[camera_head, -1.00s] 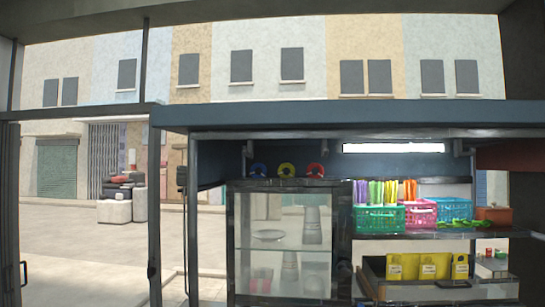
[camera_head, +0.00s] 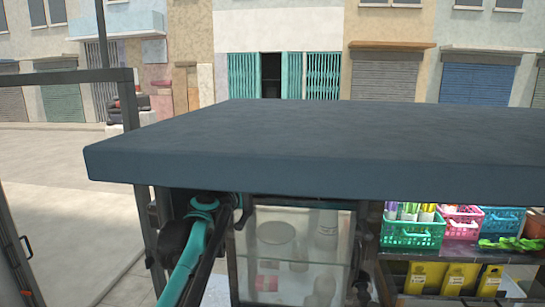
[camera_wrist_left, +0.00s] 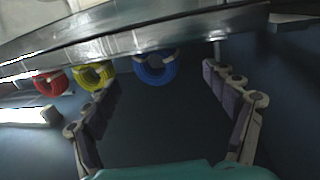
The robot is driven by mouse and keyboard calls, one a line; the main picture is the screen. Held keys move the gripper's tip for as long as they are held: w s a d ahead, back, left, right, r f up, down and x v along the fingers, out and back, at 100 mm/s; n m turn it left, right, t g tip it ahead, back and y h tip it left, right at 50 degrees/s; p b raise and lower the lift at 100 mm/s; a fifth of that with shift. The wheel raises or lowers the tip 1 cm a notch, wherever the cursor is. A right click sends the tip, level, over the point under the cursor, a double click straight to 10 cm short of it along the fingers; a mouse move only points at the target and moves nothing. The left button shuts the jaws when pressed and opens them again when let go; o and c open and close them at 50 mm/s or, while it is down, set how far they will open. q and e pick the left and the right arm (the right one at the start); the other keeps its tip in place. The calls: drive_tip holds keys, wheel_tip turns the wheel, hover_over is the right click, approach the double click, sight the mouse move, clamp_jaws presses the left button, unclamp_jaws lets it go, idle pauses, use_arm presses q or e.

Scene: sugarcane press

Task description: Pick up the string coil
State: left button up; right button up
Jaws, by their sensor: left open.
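Three string coils sit in a row in the left wrist view: a red coil (camera_wrist_left: 44,88), a yellow coil (camera_wrist_left: 84,80) and a blue coil (camera_wrist_left: 153,77). My left gripper (camera_wrist_left: 160,78) is open, its fingers spread to either side. The blue coil lies between and beyond the fingertips, with nothing seen gripped. The yellow coil is close beside the left-hand finger; I cannot tell whether they touch. In the head view my left arm reaches up under the stall roof, which hides the coils and the gripper. My right gripper is not in view.
The thick blue-grey stall roof (camera_head: 320,150) overhangs the arm. A glass cabinet (camera_head: 243,270) stands under it, with green (camera_head: 410,234) and pink (camera_head: 460,226) baskets to its right. In the wrist view a metal frame (camera_wrist_left: 150,35) runs close to the coils.

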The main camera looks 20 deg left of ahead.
use_arm(q)
drive_tip(key=shift+w+d+r, duration=0.2)
drive_tip(key=shift+w, duration=0.3)
drive_tip(key=w+p, duration=0.1)
drive_tip(key=w, duration=0.5)
drive_tip(key=shift+a+f+p, duration=0.1)
drive_tip(key=shift+a+p, duration=0.05)
drive_tip(key=shift+p, duration=0.15)
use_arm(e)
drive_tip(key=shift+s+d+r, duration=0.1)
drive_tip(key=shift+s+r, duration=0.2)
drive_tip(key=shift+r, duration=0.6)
use_arm(q)
drive_tip(key=shift+s, duration=0.15)
drive_tip(key=c, duration=1.1)
